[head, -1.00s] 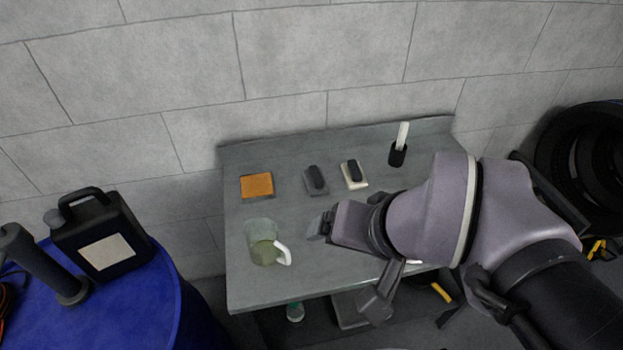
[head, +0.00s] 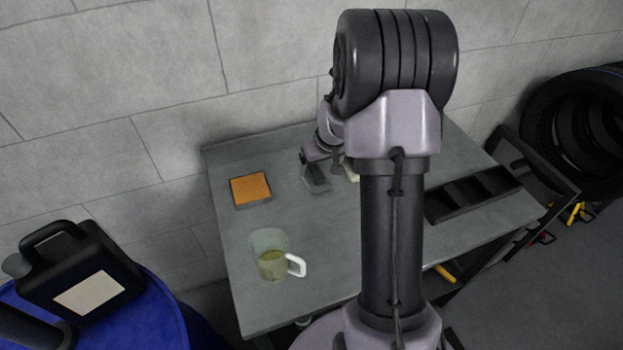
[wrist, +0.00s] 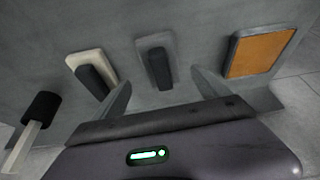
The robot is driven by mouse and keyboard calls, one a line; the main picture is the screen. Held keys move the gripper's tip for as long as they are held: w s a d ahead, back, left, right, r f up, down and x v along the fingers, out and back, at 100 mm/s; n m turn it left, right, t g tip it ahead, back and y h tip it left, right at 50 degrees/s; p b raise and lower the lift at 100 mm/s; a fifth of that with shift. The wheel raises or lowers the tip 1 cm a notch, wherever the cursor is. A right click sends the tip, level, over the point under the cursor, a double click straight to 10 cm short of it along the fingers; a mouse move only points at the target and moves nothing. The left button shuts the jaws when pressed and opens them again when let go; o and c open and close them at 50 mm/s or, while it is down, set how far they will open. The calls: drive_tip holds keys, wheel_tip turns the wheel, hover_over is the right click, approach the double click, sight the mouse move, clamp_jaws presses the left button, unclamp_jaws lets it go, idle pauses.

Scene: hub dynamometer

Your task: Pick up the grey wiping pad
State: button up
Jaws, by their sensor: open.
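The grey wiping pad (head: 318,186) lies on the grey table, dark handle up, partly hidden by my gripper in the head view. In the wrist view the grey pad (wrist: 150,48) is upright in the picture, ahead of the gap between my two fingers. My gripper (head: 314,162) is open and empty over the pad's far end; in the wrist view my gripper (wrist: 163,92) has its fingers spread to either side of the pad's handle. I cannot tell how high the fingertips are above the table.
A white pad (wrist: 83,58) with a dark handle lies beside the grey one. An orange pad (head: 250,187) lies on the other side. A jug (head: 268,256) stands nearer the front. A black-headed brush (wrist: 40,107) and a black compartment tray (head: 474,193) are also on the table.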

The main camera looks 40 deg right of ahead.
sight(315, 170)
drive_tip(key=x, duration=0.2)
drive_tip(key=b+x, duration=0.1)
drive_tip(key=x, duration=0.1)
drive_tip(key=b+x, duration=0.1)
drive_tip(key=x, duration=0.1)
drive_tip(key=shift+w+a+r, duration=0.1)
drive_tip(key=shift+w+r, duration=0.05)
drive_tip(key=shift+w, duration=0.15)
drive_tip(key=shift+r, duration=0.15)
drive_tip(key=shift+c, duration=0.3)
drive_tip(key=c, duration=1.4)
